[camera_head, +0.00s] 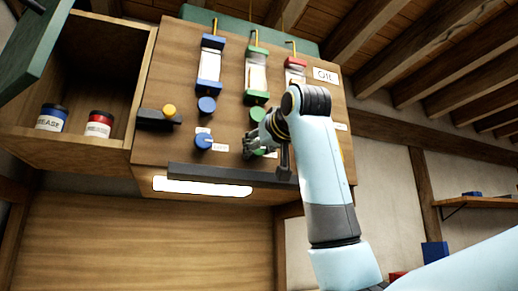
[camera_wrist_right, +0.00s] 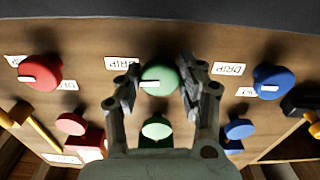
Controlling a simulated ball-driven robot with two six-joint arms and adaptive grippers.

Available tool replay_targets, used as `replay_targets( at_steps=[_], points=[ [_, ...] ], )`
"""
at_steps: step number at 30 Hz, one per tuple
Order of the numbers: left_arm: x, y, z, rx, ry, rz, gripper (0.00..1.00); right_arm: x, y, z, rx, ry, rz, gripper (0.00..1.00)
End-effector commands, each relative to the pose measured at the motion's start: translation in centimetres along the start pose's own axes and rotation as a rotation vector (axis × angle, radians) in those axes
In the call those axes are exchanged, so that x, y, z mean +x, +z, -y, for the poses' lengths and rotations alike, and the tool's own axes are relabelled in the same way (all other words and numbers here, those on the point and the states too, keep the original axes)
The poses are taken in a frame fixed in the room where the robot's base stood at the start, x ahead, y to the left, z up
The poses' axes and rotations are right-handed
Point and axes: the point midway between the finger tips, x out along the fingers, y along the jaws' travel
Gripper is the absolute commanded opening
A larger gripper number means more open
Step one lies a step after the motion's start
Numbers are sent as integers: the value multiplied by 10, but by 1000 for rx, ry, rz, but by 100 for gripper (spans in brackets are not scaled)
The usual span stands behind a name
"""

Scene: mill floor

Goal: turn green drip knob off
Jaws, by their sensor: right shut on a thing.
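The green drip knob (camera_wrist_right: 160,76) sits between the two fingers of my right gripper (camera_wrist_right: 158,90) in the wrist view, and the gripper is shut on it. Its white pointer mark points left there, like those on the red drip knob (camera_wrist_right: 40,73) and the blue drip knob (camera_wrist_right: 273,82). In the head view the green drip knob (camera_head: 262,151) is partly hidden by my right gripper (camera_head: 266,136). The blue drip knob (camera_head: 203,142) shows beside it. The red drip knob is hidden behind my right arm in the head view. My left gripper is not in view.
Above the drip knobs are blue, green and red oil gauges (camera_head: 257,77). A black box with a yellow knob (camera_head: 168,112) is at left. A dark ledge (camera_head: 225,175) runs below the knobs. An open cabinet (camera_head: 75,147) with two grease cans (camera_head: 51,119) stands left.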

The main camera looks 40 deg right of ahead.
Motion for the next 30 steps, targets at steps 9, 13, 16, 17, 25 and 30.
replay_targets(
  at_steps=[9,13,16,17,25,30],
  points=[
    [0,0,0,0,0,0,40,0,0,-1,-255,0,-1,6],
    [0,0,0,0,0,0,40,0,-1,-1,-379,0,-1,6],
    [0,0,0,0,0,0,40,0,-1,-1,-474,0,-1,6],
    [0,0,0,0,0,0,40,0,-1,-1,-502,0,-1,6],
    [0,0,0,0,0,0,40,0,-1,-2,-759,0,-1,6],
    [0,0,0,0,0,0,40,0,-1,-2,-920,0,-1,6]
  ],
)
